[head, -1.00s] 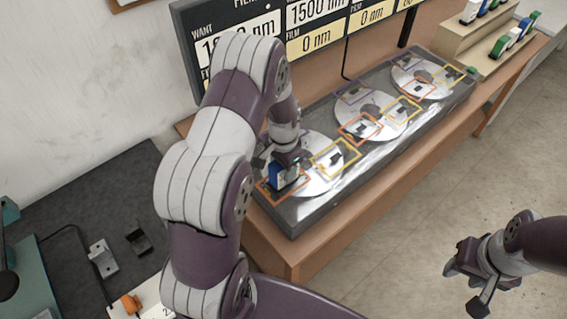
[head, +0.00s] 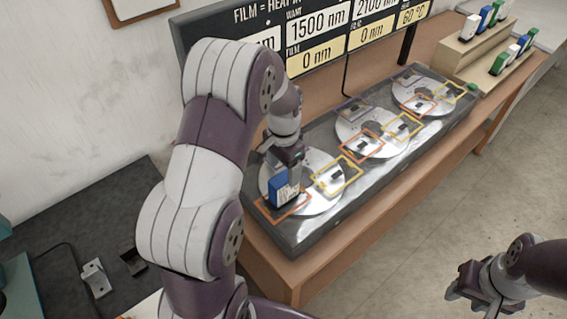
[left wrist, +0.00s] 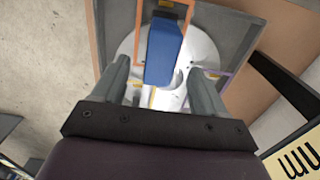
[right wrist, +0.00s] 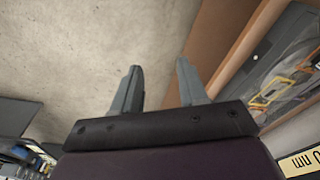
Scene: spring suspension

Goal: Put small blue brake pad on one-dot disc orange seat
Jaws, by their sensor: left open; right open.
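A blue brake pad (head: 279,190) with a white side stands upright at the orange seat (head: 284,207) of the nearest, leftmost disc (head: 314,205). In the left wrist view the blue pad (left wrist: 163,52) lies between the fingers, with clear gaps on both sides, and the orange frame (left wrist: 138,42) runs beside it. My left gripper (head: 284,165) is open, just above and behind the pad. The disc's dot mark is too small to make out. My right gripper (head: 475,288) is open and empty, above the floor at the lower right; its fingers (right wrist: 155,85) hold nothing.
Two more discs (head: 352,132) (head: 432,98) with coloured seats lie along the grey plate (head: 290,240). A display board (head: 290,35) stands behind. A stepped wooden rack (head: 465,50) with several blue, green and white pads stands at the far right. Floor is clear at the right.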

